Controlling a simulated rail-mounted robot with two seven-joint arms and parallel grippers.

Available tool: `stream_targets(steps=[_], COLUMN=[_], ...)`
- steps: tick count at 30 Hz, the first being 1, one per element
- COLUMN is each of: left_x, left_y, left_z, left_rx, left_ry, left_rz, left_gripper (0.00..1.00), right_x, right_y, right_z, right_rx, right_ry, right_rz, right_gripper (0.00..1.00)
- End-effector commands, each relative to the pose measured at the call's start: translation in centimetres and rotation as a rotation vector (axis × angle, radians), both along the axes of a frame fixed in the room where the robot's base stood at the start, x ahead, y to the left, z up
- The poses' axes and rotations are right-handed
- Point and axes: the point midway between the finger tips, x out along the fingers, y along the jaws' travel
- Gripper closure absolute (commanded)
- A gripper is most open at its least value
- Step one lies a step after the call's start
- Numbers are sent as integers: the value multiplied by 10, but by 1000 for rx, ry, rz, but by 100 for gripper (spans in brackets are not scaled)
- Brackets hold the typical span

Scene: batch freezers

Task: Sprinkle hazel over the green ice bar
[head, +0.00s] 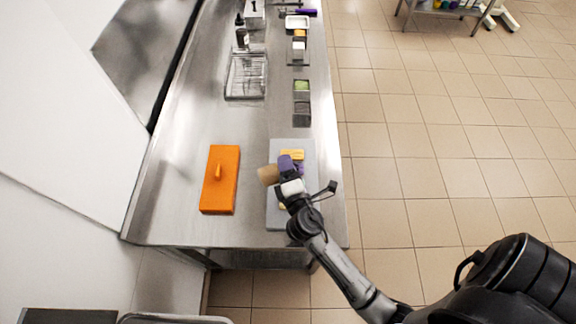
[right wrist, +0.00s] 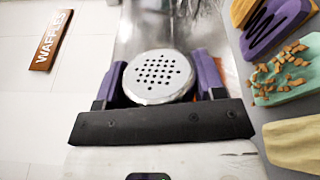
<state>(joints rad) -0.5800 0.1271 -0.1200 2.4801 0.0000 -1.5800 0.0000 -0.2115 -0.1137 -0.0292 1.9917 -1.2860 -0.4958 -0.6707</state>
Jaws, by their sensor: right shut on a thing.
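My right gripper (head: 287,166), with purple fingers, is shut on a shaker (head: 268,175) with a tan body. In the right wrist view the shaker's round metal lid (right wrist: 158,77) with many holes sits between the fingers (right wrist: 160,78). In the head view the shaker lies tipped over, pointing left, above the left edge of a grey board (head: 307,215). The green ice bar (right wrist: 296,90) shows in the right wrist view with brown hazel bits scattered on it. In the head view my gripper and arm cover it. My left gripper is not in view.
An orange-and-purple bar (right wrist: 272,22) and a pale yellow bar (right wrist: 297,140) flank the green one. An orange block (head: 220,190) with a knob lies left of the board. A wire rack (head: 246,76) and small containers (head: 302,87) stand farther back. Bare steel separates them.

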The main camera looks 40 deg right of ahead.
Motion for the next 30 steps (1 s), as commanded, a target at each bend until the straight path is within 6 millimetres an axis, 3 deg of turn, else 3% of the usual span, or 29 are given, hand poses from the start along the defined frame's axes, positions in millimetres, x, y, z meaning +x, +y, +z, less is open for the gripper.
stream_targets(steps=[11,30], left_x=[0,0], left_y=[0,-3], left_z=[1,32], left_rx=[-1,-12], left_ry=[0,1], left_rz=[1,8], left_gripper=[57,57], right_x=[0,0], right_y=[0,0], right_z=[1,18], right_rx=[-7,-180], right_ry=[2,92], right_rz=[0,1], right_gripper=[61,61])
